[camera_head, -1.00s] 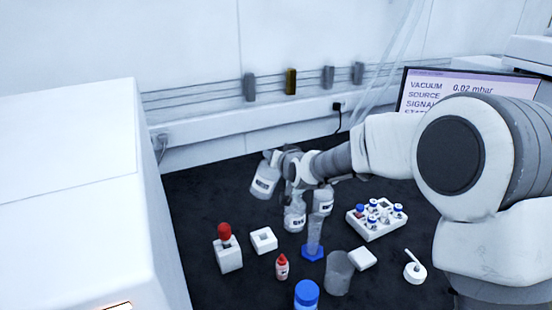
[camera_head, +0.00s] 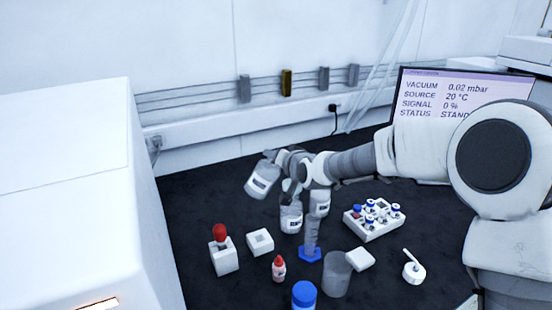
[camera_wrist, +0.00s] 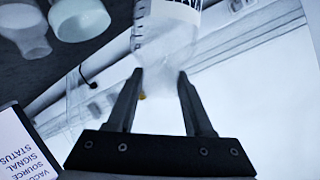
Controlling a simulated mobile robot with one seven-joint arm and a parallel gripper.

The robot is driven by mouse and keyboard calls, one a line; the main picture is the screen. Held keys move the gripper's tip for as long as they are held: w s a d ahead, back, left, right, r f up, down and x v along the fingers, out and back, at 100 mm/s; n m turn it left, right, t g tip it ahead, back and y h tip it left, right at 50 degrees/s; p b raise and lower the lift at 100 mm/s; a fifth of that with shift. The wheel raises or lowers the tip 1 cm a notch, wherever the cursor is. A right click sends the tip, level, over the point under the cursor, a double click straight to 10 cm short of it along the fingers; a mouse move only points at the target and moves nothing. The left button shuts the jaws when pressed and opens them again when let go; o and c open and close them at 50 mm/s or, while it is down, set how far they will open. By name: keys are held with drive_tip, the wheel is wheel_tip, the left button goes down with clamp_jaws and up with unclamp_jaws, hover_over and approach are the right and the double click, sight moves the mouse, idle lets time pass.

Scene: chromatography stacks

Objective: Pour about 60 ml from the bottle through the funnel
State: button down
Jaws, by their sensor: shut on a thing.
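My gripper (camera_head: 283,161) is shut on a clear bottle (camera_head: 260,183) with a white label, raised above the dark bench. The bottle is tilted, its base toward the lower left and its upper end at my gripper. In the wrist view the bottle (camera_wrist: 166,42) sits between my two fingertips (camera_wrist: 161,76). A clear measuring cylinder (camera_head: 311,236) with a blue foot stands right of and nearer than the bottle. Two labelled clear vessels (camera_head: 291,218) (camera_head: 319,203) show just behind it, partly hidden by my arm. I cannot make out the funnel clearly.
A clear beaker (camera_head: 336,275), a white block (camera_head: 360,259), a blue-capped bottle (camera_head: 304,296) and a red-tipped dropper bottle (camera_head: 278,268) stand in front. A vial rack (camera_head: 373,224) is at the right. A white holder with a red bulb (camera_head: 222,253) is at the left.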

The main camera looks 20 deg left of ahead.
drive_tip(key=shift+r, duration=0.1)
idle(0.3)
drive_tip(key=shift+w+f+m, duration=0.1)
drive_tip(key=shift+f+m, duration=0.2)
drive_tip(key=shift+d+y, duration=0.1)
drive_tip(key=shift+y, duration=0.3)
drive_tip(key=shift+f+m+b, duration=0.35)
drive_tip(key=shift+m, duration=0.15)
drive_tip(key=shift+r+g, duration=0.1)
drive_tip(key=shift+g, duration=0.2)
